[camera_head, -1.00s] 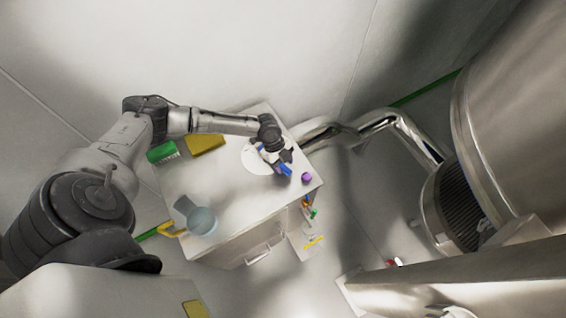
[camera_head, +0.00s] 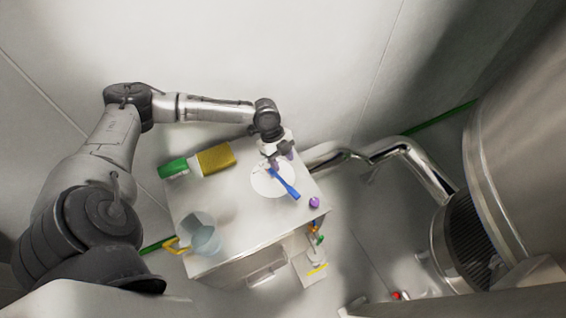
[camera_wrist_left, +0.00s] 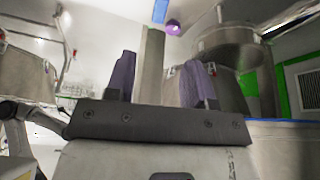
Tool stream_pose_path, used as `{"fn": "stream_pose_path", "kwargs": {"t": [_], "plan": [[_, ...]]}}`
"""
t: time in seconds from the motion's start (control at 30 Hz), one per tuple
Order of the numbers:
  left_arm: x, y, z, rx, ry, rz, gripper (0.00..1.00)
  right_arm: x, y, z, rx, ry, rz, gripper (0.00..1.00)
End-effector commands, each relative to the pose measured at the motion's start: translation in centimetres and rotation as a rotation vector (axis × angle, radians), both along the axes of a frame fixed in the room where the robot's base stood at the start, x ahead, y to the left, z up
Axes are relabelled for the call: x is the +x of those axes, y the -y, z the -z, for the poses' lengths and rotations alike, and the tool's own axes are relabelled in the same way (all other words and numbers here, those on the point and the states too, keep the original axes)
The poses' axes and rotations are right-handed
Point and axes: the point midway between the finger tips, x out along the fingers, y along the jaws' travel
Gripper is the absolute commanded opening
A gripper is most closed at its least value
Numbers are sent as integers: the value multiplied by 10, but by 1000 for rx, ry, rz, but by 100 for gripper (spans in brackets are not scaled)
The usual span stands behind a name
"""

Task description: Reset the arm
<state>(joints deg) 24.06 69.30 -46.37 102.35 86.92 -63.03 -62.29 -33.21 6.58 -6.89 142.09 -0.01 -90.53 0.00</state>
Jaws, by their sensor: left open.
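My left arm comes in from the left and reaches over the back of a white cabinet top. My left gripper (camera_head: 281,160) is open and empty, above the back edge of a round white disc (camera_head: 262,184). Its two purple-grey fingers (camera_wrist_left: 160,82) stand apart in the left wrist view with nothing between them. A blue tool (camera_head: 285,184) lies across the disc, just in front of the fingers and apart from them as far as I can tell. My right gripper is not in view.
A shiny pipe (camera_head: 405,150) and large steel vessel (camera_head: 525,150) stand right.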

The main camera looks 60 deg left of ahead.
Motion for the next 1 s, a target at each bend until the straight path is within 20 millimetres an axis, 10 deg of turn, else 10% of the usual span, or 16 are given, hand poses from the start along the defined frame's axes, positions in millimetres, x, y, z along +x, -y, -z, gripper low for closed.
{"fn": "stream_pose_path", "kwargs": {"t": [0.67, 1.0], "plan": [[-2, 5, 3, -1, -2, 4, 49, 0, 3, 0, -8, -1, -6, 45], [-61, 145, 58, -25, -30, -18, 49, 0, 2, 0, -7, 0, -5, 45]]}}
